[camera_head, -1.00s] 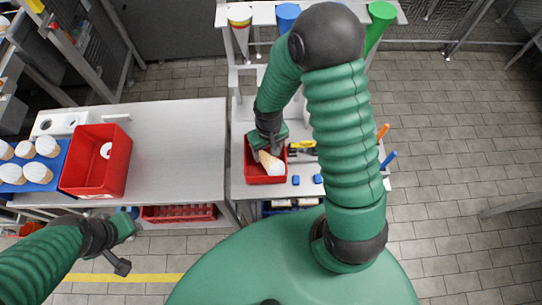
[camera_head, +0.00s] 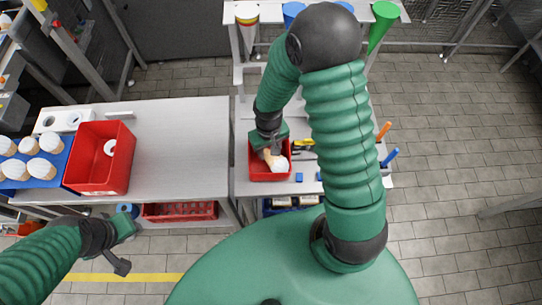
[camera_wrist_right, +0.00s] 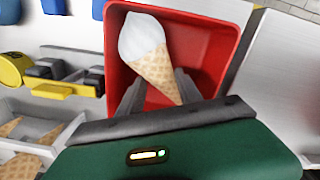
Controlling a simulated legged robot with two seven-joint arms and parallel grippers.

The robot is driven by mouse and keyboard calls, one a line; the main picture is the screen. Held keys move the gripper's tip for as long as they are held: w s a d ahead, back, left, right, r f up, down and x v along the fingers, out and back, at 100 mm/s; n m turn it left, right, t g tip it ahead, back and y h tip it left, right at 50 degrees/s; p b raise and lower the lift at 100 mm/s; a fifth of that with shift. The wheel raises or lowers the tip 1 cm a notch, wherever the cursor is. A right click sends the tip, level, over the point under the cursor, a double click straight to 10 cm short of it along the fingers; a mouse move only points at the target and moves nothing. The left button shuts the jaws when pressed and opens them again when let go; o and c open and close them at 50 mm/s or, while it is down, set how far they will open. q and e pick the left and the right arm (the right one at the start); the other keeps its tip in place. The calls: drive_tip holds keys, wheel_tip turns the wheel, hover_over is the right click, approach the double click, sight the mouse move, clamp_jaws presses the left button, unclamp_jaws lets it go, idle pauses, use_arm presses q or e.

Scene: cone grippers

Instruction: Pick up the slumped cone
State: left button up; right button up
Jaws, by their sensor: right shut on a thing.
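The slumped cone (camera_wrist_right: 150,50), a tan waffle cone with white ice cream on top, lies tilted in a small red bin (camera_head: 270,173). In the right wrist view its tip points down between the fingers of my right gripper (camera_wrist_right: 160,95). My right gripper is shut on the waffle part, inside the bin (camera_wrist_right: 225,25). In the head view the white top of the cone (camera_head: 281,164) shows at the bin's front right, beside the gripper (camera_head: 268,148). My left gripper (camera_head: 126,245) is at the lower left, empty, off the front of the table; its jaw opening is unclear.
A large red bin (camera_head: 100,184) with a white round thing inside stands on the left table (camera_head: 185,150). A blue tray (camera_head: 48,183) beside it holds several cones. Yellow and black tools (camera_head: 303,147) lie right of the small bin. Coloured funnel shapes (camera_head: 383,22) hang at the back.

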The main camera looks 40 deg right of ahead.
drive_tip(key=shift+s, duration=0.1)
drive_tip(key=shift+d, duration=0.15)
drive_tip(key=shift+r, duration=0.15)
drive_tip(key=r, duration=0.8)
drive_tip(key=shift+d+r, duration=0.2)
drive_tip(key=shift+r, duration=0.15)
drive_tip(key=shift+c, duration=0.3)
use_arm(q)
drive_tip(key=shift+d+r, duration=0.1)
drive_tip(key=shift+d, duration=0.1)
use_arm(e)
drive_tip(key=shift+a+r, duration=0.2)
drive_tip(key=shift+r, duration=0.3)
